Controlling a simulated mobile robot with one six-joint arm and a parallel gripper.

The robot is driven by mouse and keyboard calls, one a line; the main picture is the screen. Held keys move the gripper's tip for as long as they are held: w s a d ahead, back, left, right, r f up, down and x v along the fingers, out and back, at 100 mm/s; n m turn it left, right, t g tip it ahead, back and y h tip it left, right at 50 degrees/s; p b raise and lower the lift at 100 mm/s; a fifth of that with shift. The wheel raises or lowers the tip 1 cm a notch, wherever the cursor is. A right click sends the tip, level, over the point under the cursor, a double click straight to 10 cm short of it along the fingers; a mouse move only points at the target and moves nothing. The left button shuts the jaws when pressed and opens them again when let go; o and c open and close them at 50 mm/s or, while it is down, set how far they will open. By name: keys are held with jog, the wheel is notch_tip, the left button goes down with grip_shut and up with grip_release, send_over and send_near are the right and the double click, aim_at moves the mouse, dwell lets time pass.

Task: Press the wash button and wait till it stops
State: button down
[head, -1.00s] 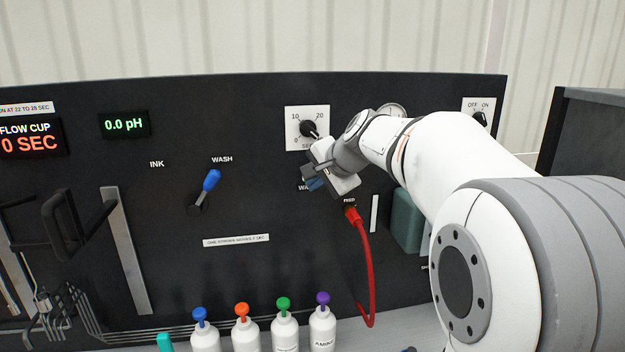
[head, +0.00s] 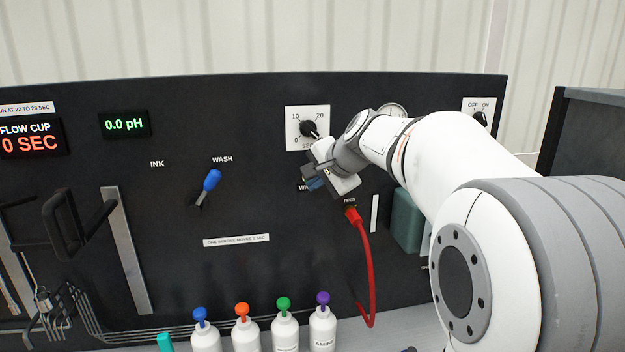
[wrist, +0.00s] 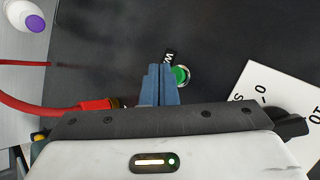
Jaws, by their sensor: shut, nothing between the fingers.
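The wash button is a round green button (wrist: 181,75) with a pale rim in the wrist view, beside a small black label that is partly covered. My gripper (wrist: 160,72) has its two blue fingers together, with nothing between them. The fingertips overlap the button's left edge in the wrist view; I cannot tell whether they touch it. In the head view my gripper (head: 311,184) is at the panel below the dial, and it hides the button and part of its label there.
The dial plate (head: 307,128) is just above my gripper. A red hose (head: 367,270) hangs from the feed port below it. A blue-handled lever (head: 211,181) under another WASH label is at left. Bottles with coloured caps (head: 285,330) stand along the bottom.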

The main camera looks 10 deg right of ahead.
jog(key=shift+w, duration=0.15)
jog(key=shift+w, duration=0.3)
jog(key=shift+w+p, duration=0.3)
jog(key=shift+w, duration=0.25)
dwell(0.8)
jog(key=shift+s, duration=0.15)
jog(key=shift+s+b, duration=0.55)
jog(key=shift+s, duration=0.3)
jog(key=s+b, duration=0.2)
jog(key=s, duration=0.3)
